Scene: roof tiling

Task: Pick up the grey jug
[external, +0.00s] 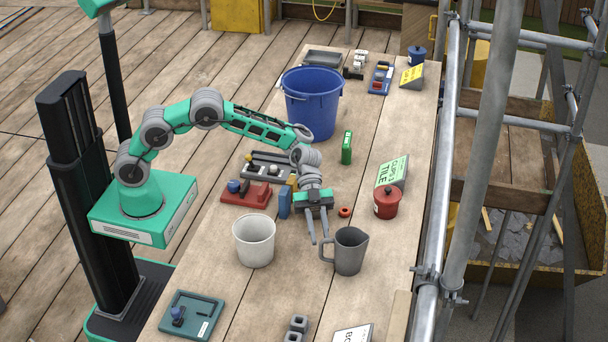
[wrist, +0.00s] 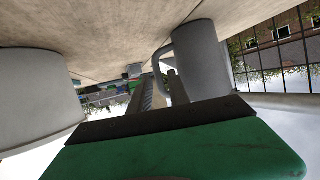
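The grey jug (external: 350,252) stands upright on the wooden table, its handle on the left side towards my gripper. My gripper (external: 319,239) points down the table with its two fingers apart and empty, tips close to the handle. In the wrist view, which looks upside down, the jug (wrist: 203,62) is right of centre. Its handle appears just beyond the gap between my fingers (wrist: 160,92). I cannot tell whether a finger touches the handle.
A white bucket (external: 254,243) stands close on the left of my gripper. A blue bucket (external: 313,105) is further back. Scaffold poles (external: 437,200) run along the right edge.

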